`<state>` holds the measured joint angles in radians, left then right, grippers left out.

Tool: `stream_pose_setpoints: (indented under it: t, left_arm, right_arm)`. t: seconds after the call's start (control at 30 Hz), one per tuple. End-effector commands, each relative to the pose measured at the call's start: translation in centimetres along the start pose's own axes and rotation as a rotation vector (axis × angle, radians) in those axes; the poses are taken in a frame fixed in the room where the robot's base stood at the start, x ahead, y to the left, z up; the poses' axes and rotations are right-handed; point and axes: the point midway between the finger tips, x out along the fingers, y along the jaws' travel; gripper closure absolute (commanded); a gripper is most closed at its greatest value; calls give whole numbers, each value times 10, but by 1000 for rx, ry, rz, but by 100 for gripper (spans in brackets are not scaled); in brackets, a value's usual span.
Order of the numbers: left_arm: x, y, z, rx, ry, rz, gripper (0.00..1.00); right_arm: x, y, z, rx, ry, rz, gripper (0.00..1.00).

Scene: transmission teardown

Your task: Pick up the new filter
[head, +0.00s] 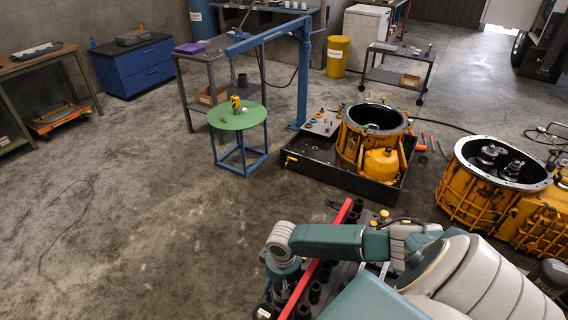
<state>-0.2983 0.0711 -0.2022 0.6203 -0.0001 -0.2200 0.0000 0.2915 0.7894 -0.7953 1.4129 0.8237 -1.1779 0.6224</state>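I cannot single out a new filter for certain. A small yellow-and-dark object (236,102) stands on the green round table (232,121) in the head view, with a tiny white piece (244,110) beside it. They are too small to identify. One of my arms reaches across the lower right, far in front of the green table. Its wrist points down over a dark rack with a red edge. No gripper fingers can be made out, and I see nothing held.
A blue crane post (303,80) and a black tray (296,170) with a yellow housing (349,142) stand right of the green table. More yellow housings (468,205) are at the right. A grey bench (191,58) stands behind the table. The floor at left and centre is clear.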

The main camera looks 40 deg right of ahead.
Motion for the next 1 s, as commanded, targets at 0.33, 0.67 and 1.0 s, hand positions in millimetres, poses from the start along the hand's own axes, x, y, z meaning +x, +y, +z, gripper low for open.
stream_pose_setpoints:
  t: [0.33, 0.67, 1.0]
  left_arm:
    - [0, -4, 3, 3, -3, -5, 60]
    - [-1, -8, 4, 2, -4, -9, 60]
    - [-2, -8, 4, 1, -4, -10, 60]
  right_arm:
    - [-1, 0, -1, 1, 1, 0, 89]
    - [-8, 0, -1, 1, 2, -1, 89]
    - [-63, 1, -1, -2, 5, 0, 89]
